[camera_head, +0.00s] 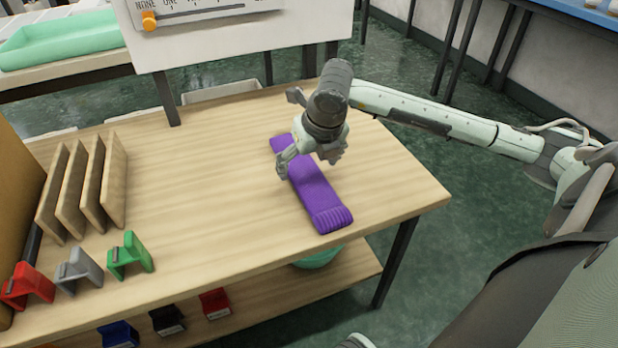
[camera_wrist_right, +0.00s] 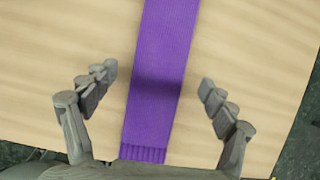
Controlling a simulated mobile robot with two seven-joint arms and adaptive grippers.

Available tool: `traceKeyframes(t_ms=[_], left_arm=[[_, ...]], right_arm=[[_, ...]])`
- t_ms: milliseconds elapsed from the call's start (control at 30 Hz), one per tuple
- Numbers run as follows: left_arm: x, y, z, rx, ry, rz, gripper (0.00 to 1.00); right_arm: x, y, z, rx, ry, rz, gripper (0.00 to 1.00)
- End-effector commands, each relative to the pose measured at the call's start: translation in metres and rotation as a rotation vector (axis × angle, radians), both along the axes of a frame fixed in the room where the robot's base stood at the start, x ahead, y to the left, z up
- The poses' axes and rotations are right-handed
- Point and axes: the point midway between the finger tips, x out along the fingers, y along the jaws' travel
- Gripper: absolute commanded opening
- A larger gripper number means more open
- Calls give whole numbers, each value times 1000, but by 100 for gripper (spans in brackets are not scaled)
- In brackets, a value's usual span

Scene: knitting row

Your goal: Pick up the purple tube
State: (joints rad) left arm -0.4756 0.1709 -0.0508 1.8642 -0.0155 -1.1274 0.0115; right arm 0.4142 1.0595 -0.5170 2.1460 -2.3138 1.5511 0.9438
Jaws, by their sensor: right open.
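The purple tube (camera_head: 318,196) is a flat knitted strip lying on the wooden table, toward its right end. Its ribbed end faces the front edge. My right gripper (camera_head: 308,163) is above the tube's upper half and hides part of it in the head view. In the right wrist view, the tube (camera_wrist_right: 160,75) runs between the two spread fingers of my right gripper (camera_wrist_right: 157,85), with bare table on both sides. The gripper is open and empty, and a dark shadow falls across the tube. My left gripper is not in view.
Upright wooden dividers (camera_head: 92,190) stand at the table's left. Red, grey and green (camera_head: 130,256) brackets sit along the front left. A white board (camera_head: 235,32) rises behind the table. The table middle (camera_head: 200,180) is clear. Small bins (camera_head: 215,303) are on the shelf below.

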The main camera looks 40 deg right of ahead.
Motion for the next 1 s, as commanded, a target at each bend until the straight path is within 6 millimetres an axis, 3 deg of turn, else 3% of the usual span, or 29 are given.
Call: traceKeyframes(t_ms=[133, 433, 767, 1000], left_arm=[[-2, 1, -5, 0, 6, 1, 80], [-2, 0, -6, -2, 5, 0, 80], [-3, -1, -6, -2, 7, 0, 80], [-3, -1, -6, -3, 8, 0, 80]], right_arm=[[6, -1, -17, 1, 3, -1, 84], [8, -2, -21, 0, 0, 0, 83], [8, -2, -20, 0, 0, 0, 42], [8, -2, -20, 0, -1, 0, 40]])
